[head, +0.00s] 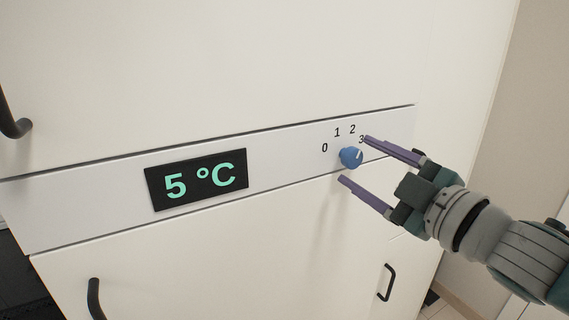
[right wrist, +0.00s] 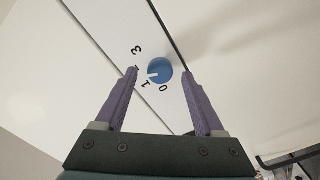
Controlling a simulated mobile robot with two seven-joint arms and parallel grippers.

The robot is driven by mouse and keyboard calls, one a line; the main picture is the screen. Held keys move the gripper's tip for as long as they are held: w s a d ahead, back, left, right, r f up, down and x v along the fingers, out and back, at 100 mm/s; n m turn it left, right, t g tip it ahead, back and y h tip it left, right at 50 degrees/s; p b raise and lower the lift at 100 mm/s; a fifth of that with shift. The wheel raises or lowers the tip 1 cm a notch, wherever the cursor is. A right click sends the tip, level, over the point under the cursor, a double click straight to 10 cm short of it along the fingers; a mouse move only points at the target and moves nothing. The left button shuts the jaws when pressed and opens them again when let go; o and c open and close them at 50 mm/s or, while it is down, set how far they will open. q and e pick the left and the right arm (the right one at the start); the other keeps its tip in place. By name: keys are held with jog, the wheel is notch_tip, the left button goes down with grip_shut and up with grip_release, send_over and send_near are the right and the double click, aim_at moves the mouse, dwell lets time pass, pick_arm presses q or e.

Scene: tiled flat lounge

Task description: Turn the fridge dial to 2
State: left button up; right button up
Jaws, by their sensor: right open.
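The blue fridge dial (head: 351,158) sits on the white control strip, with the numbers 0, 1, 2 and 3 arced above it. Its white mark shows at the upper right in the head view. In the right wrist view, the mark on the dial (right wrist: 161,71) points left, but I cannot tell exactly which number it meets. My right gripper (head: 355,158) is open, with one purple finger on each side of the dial and gaps visible between. In the right wrist view, a fingertip partly covers the number 2. My left gripper is out of view.
A black display (head: 197,179) on the strip reads 5 °C. Dark handles stand out from the white fronts at upper left (head: 15,122), lower left (head: 95,300) and lower right (head: 386,283). The panel around the dial is flat and clear.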

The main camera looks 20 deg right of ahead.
jog(key=s+b, duration=0.1)
jog(key=s, duration=0.8)
jog(key=shift+s+d, duration=0.25)
jog(key=shift+d, duration=0.1)
